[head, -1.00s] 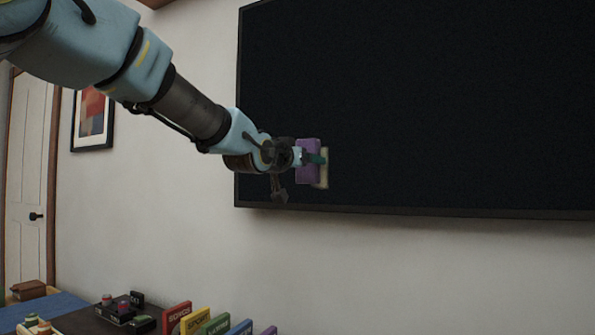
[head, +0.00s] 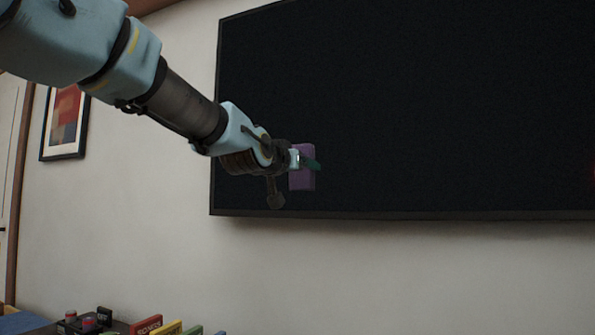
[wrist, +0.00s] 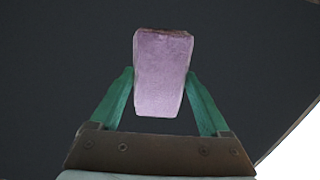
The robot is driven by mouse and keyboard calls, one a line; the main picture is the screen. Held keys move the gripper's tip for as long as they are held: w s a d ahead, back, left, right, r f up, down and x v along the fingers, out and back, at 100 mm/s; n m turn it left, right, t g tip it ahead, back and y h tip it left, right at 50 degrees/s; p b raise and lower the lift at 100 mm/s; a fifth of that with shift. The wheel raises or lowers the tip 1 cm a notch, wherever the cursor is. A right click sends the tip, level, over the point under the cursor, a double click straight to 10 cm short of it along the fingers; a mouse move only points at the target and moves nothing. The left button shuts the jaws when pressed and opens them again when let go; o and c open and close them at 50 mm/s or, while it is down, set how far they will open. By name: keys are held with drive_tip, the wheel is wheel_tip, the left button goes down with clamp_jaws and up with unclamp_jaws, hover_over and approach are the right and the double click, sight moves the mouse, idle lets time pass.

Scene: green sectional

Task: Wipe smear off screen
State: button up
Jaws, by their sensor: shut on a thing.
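My gripper (head: 310,162), with green fingers, is shut on a purple block (head: 302,180) that looks like a sponge. In the wrist view, the block (wrist: 162,85) sits between the two fingers, its far end dark. It is held in front of the lower left part of the large black wall screen (head: 420,110). I cannot tell whether the block touches the screen.
A framed picture (head: 65,122) hangs on the wall left of the screen. Below, a dark surface holds small red-topped items (head: 82,322) and several upright coloured boxes, including a red one (head: 146,325). The wall under the screen is bare.

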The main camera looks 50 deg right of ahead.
drive_tip(key=w+a+p, duration=0.3)
drive_tip(key=w+p, duration=0.5)
drive_tip(key=w, duration=0.6)
drive_tip(key=shift+w+a, duration=0.15)
drive_tip(key=shift+a, duration=0.15)
idle(0.8)
drive_tip(key=shift+a, duration=0.1)
drive_tip(key=shift+p+v, duration=0.65)
drive_tip(key=shift+v, duration=2.25)
